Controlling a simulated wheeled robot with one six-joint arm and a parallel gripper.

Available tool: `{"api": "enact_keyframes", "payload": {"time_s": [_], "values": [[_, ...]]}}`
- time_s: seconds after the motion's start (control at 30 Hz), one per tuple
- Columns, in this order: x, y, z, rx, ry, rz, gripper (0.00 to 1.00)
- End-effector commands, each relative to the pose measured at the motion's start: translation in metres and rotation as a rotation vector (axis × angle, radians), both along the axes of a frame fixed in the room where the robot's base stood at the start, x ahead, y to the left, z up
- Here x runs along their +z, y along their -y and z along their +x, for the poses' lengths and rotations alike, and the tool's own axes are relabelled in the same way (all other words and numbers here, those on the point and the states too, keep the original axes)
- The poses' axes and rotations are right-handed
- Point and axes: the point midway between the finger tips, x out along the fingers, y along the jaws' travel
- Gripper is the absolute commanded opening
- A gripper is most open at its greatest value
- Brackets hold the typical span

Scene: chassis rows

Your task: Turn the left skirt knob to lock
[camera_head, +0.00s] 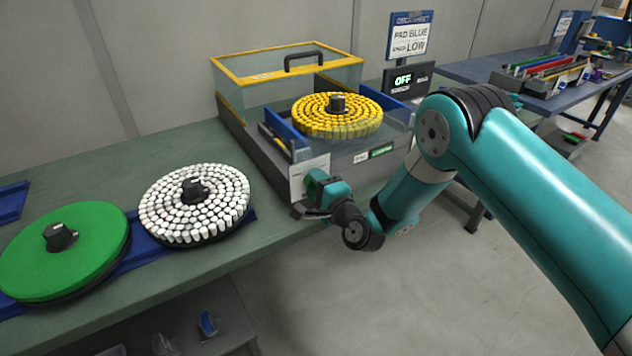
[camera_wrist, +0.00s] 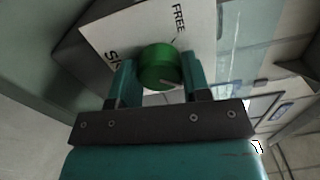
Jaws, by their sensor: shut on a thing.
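The left skirt knob (camera_wrist: 160,66) is a round green knob on a white label plate (camera_wrist: 112,40) in the wrist view. The word FREE with a short tick shows above it, and another word, partly hidden, lies to its left. A pale mark shows low on the knob's face. My gripper (camera_wrist: 159,74) is shut on the knob, one teal finger on each side. In the head view my gripper (camera_head: 312,192) is at the front left corner of the machine (camera_head: 345,160), against the white plate (camera_head: 305,175); the knob is mostly hidden there.
A sign reads OFF (camera_head: 403,80). To the left on the green bench are a disc of white pieces (camera_head: 195,203) and a green disc (camera_head: 62,255).

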Motion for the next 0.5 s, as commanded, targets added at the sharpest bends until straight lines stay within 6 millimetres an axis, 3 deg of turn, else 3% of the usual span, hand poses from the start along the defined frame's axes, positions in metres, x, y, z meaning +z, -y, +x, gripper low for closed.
{"api": "enact_keyframes", "payload": {"time_s": [0.5], "values": [[0.0005,0.0014,0.0012,-0.004,-0.032,0.051,0.20]]}}
